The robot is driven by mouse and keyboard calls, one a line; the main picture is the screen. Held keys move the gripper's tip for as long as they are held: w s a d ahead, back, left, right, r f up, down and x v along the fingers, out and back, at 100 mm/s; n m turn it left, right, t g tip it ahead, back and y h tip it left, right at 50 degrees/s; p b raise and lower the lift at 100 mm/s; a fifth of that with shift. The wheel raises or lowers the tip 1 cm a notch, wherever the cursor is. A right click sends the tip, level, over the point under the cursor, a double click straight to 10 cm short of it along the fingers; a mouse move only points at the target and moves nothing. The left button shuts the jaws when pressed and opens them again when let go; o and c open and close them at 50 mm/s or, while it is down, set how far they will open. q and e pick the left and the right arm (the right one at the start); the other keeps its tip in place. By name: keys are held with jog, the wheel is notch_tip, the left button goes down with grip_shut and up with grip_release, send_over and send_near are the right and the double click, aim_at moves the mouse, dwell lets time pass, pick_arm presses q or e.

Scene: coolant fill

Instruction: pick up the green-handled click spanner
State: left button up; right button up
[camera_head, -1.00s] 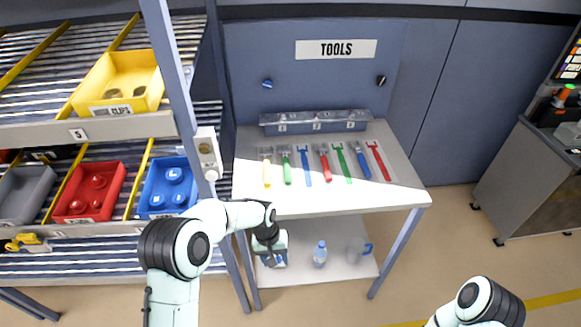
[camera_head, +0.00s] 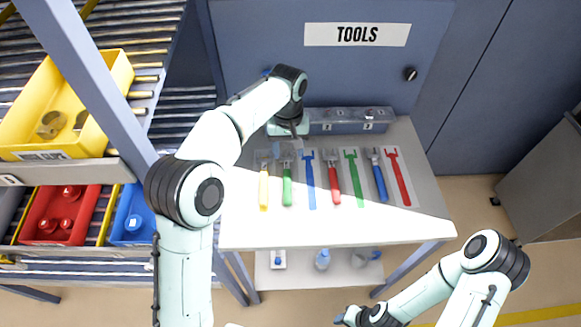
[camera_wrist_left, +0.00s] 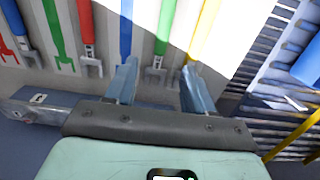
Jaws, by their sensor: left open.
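The green-handled click spanner (camera_head: 287,190) has a green grip and a grey head. It lies on the light table top (camera_head: 248,232), second from the left in the row of tools. My left gripper (camera_head: 288,146) is above the head end of this spanner, fingers pointing down. In the left wrist view the open fingers (camera_wrist_left: 158,82) are apart, with the spanner's grey head (camera_wrist_left: 155,72) showing between them and its green handle running away beyond. Nothing is held. Whether the fingertips reach the spanner's height I cannot tell.
A shelf post (camera_head: 85,75) is at the left.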

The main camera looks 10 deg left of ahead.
pick_arm(q)
jog(key=b, duration=0.1)
send_over(287, 181)
notch_tip(287, 181, down, 6)
jog(key=shift+f, duration=0.25)
jog(key=shift+w+f, duration=0.2)
jog(key=shift+f, duration=0.3)
jog(key=f, duration=0.3)
jog(key=shift+s+f, duration=0.25)
jog(key=shift+f, duration=0.05)
jog(key=shift+f+b, duration=0.3)
jog(key=shift+f, duration=0.3)
jog(key=shift+w, duration=0.1)
grip_shut()
pick_arm(e)
jog(key=s+f, duration=0.2)
jog(key=s, duration=0.1)
jog(key=shift+f, duration=0.25)
